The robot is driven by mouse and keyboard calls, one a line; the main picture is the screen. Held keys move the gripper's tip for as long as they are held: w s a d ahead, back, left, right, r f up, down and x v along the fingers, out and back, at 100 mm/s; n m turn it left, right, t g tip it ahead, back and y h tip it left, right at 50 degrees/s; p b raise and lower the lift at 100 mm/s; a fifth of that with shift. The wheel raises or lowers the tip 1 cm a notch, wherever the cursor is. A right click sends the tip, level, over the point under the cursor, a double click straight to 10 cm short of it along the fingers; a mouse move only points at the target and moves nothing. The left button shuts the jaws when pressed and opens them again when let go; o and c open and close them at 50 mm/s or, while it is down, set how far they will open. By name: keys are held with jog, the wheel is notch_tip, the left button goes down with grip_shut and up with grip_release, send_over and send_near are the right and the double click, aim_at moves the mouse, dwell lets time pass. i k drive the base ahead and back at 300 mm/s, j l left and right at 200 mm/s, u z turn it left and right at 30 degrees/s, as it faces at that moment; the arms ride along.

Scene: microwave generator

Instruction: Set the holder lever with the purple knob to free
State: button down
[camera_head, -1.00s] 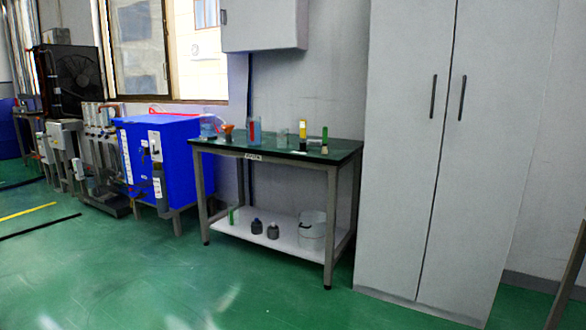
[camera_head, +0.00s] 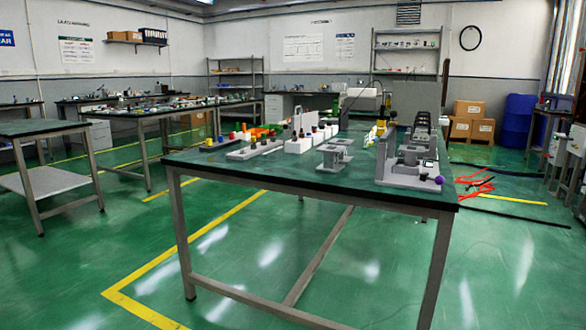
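A small purple knob (camera_head: 439,180) shows at the near right corner of the green-topped table ahead. It sits at the low front right of a light grey holder fixture (camera_head: 408,162) that has an upright plate on its left. A dark round knob or part shows just left of the purple one. The lever itself is too small to make out, so I cannot tell its setting. My gripper is not in view.
The table (camera_head: 245,177) carries another grey fixture (camera_head: 335,155) and white blocks (camera_head: 300,142). Open green floor lies in front. Another table (camera_head: 45,128) stands at the left. Red cables (camera_head: 475,183) lie on the floor at the right.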

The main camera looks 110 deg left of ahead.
aim_at(438, 179)
jog(key=u, duration=2.95)
jog(key=i+u, duration=0.1)
jog(key=i, duration=0.4)
